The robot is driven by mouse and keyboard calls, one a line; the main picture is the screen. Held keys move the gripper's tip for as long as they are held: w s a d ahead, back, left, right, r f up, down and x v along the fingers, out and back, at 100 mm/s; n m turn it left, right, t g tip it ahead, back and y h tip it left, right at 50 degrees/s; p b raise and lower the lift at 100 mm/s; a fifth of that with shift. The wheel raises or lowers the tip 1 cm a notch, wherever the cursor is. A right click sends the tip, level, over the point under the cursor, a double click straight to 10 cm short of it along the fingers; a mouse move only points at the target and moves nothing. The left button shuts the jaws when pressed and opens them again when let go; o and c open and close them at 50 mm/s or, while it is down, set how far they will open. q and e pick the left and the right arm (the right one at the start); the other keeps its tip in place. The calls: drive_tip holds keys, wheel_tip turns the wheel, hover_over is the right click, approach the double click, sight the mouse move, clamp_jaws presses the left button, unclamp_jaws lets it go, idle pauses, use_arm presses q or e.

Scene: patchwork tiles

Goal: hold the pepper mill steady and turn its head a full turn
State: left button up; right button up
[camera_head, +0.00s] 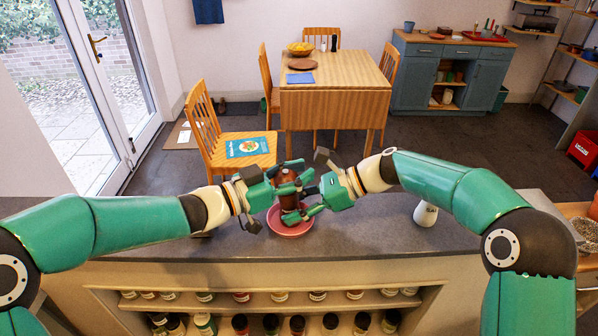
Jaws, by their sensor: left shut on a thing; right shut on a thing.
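The pepper mill (288,201) is dark brown and looks upright at the middle of the grey counter, over a pink bowl (290,231). I cannot tell whether it stands in the bowl or is held above it. My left gripper (285,177) comes in from the left and is shut on the mill's upper part, the head. My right gripper (298,205) comes in from the right, lower down, and is shut on the mill's body. The fingers of both grippers hide much of the mill.
A white bottle (426,214) stands on the counter (370,222) under my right arm. Shelves of jars (280,297) sit below the counter's near edge. Beyond it are a wooden chair (240,150) and a dining table (336,100). The counter between mill and bottle is clear.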

use_arm(q)
drive_tip(key=shift+f, duration=0.1)
clamp_jaws()
drive_tip(key=shift+m+g+h, duration=0.3)
drive_tip(key=shift+m+g, duration=0.1)
drive_tip(key=shift+g, duration=0.2)
drive_tip(key=m+g, duration=0.1)
drive_tip(key=m+g+h, duration=0.1)
drive_tip(key=shift+s+g, duration=0.2)
drive_tip(key=shift+g, duration=0.1)
drive_tip(key=m+g, duration=0.1)
drive_tip(key=g, duration=0.1)
drive_tip(key=m+g, duration=0.2)
drive_tip(key=g, duration=0.1)
drive_tip(key=shift+s+d+m+g+h, duration=0.1)
drive_tip(key=shift+s+m+g+h, duration=0.2)
drive_tip(key=shift+s, duration=0.05)
drive_tip(key=m+g, duration=0.1)
drive_tip(key=g, duration=0.1)
drive_tip(key=m+g+y, duration=0.1)
drive_tip(key=m+g, duration=0.1)
drive_tip(key=s+m+g, duration=0.1)
drive_tip(key=g, duration=0.1)
drive_tip(key=shift+f+m+g+y, duration=0.1)
drive_tip(key=shift+m+g+y, duration=0.3)
drive_tip(key=shift+s+g, duration=0.15)
drive_tip(key=shift+g, duration=0.15)
drive_tip(key=o, duration=1)
unclamp_jaws()
drive_tip(key=shift+c, duration=0.2)
